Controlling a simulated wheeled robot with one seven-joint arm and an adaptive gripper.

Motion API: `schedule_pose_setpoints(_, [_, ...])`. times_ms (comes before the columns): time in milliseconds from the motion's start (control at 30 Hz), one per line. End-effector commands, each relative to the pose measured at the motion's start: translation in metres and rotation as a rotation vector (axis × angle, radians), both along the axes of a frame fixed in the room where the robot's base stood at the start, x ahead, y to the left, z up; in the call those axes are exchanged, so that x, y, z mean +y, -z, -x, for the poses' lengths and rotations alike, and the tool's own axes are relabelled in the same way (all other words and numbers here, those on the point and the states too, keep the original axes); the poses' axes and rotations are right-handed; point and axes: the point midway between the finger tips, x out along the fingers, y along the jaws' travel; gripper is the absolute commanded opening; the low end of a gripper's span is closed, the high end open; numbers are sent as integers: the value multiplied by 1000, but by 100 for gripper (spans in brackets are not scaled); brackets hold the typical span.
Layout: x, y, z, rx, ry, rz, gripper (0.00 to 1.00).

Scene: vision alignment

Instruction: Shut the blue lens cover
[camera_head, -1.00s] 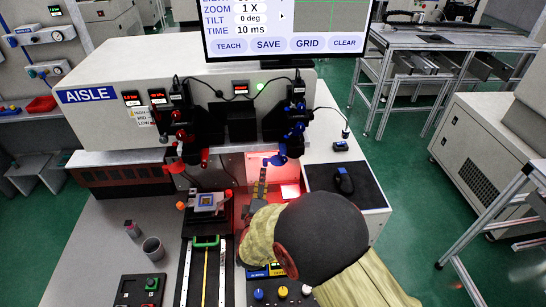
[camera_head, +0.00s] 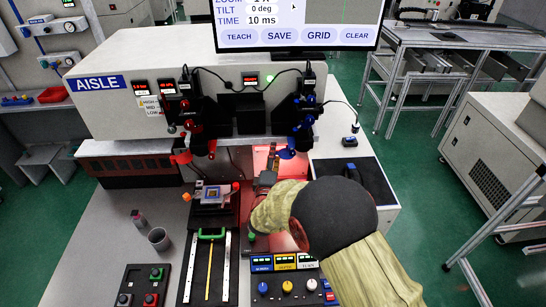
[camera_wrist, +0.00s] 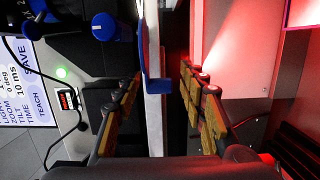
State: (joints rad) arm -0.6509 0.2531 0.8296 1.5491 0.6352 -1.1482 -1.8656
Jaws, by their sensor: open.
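The blue lens cover (camera_head: 286,153) sits at the lower end of the right, blue-marked camera unit (camera_head: 303,122). In the wrist view a thin blue part (camera_wrist: 146,55), apparently this cover, shows almost edge-on, with a short foot at its lower end. My gripper (camera_head: 272,152) is just left of the cover in the head view. In the wrist view my gripper (camera_wrist: 163,95) is open, with yellow-padded fingers wide apart; the blue part reaches into the gap between them. Whether a finger touches it I cannot tell. My forearm hides part of the bench.
The left camera unit (camera_head: 194,130) has a red cover (camera_head: 181,157). A stage with a chip (camera_head: 212,194) stands below. A blue knob (camera_wrist: 104,26) is close by.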

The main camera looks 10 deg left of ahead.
Motion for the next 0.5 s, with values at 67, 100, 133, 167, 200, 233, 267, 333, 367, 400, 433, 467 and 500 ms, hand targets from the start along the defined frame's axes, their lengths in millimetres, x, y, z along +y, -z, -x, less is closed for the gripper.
schedule_pose_setpoints(67, [0,0,0,0,0,0,41])
schedule_pose_setpoints(100, [0,0,0,0,0,0,41])
schedule_pose_setpoints(133, [0,0,0,0,0,0,41])
schedule_pose_setpoints(167, [0,0,0,0,0,0,41])
schedule_pose_setpoints(200, [0,0,0,0,0,0,38])
schedule_pose_setpoints(233, [0,0,0,0,0,0,37])
schedule_pose_setpoints(267, [0,0,0,0,0,0,35])
schedule_pose_setpoints(333, [0,0,0,0,0,0,31])
schedule_pose_setpoints(367, [0,0,0,0,0,0,29])
schedule_pose_setpoints(400, [0,0,0,0,0,0,27])
schedule_pose_setpoints(433, [0,0,0,0,0,0,25])
schedule_pose_setpoints(467, [0,0,0,0,0,0,24])
schedule_pose_setpoints(500, [0,0,0,0,0,0,21])
